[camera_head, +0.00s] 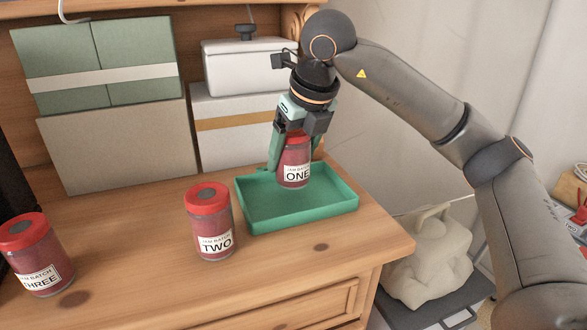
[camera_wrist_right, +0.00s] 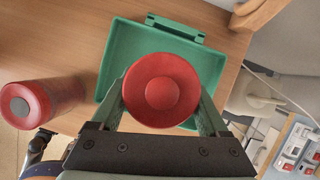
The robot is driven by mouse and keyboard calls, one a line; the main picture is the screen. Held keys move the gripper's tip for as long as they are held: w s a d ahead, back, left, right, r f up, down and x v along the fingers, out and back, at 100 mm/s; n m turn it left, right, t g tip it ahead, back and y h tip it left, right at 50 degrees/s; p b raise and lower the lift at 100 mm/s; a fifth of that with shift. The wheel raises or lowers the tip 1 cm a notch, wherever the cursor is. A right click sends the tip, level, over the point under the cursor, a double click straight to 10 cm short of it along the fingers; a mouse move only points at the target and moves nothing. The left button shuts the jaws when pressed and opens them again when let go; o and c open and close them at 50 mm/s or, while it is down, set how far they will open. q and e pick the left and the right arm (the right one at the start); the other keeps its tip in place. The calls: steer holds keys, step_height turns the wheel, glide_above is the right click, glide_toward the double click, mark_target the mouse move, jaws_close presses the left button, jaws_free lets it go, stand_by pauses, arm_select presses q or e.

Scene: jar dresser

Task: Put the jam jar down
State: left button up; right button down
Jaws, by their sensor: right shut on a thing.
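The jam jar labelled ONE (camera_head: 294,170) is red with a pale label and is upright. My right gripper (camera_head: 291,150) is shut on it from above, its green fingers on either side of the lid. The jar is over or in the green tray (camera_head: 262,221); I cannot tell whether its base touches the tray floor. In the right wrist view the jar's red lid (camera_wrist_right: 161,90) is between the fingertips, with the tray (camera_wrist_right: 127,50) behind it. My left gripper is not in view.
Jar TWO (camera_head: 209,222) stands just left of the tray, and jar THREE (camera_head: 36,255) at the far left. Boxes (camera_head: 121,147) and a white lidded box (camera_head: 245,65) stand at the back. The dresser's right edge (camera_head: 396,247) is close to the tray.

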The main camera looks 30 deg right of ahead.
mark_target(305, 136)
steer(key=shift+d+f, duration=0.15)
steer(key=shift+f, duration=1.45)
steer(key=shift+f+b, duration=0.2)
steer(key=shift+b, duration=0.15)
jaws_free()
steer(key=shift+r, duration=0.4)
steer(key=p+v, duration=0.1)
steer(key=v, duration=1)
steer(key=shift+s+r+p, duration=0.1)
steer(key=shift+r+p, duration=0.2)
steer(key=shift+p, duration=0.05)
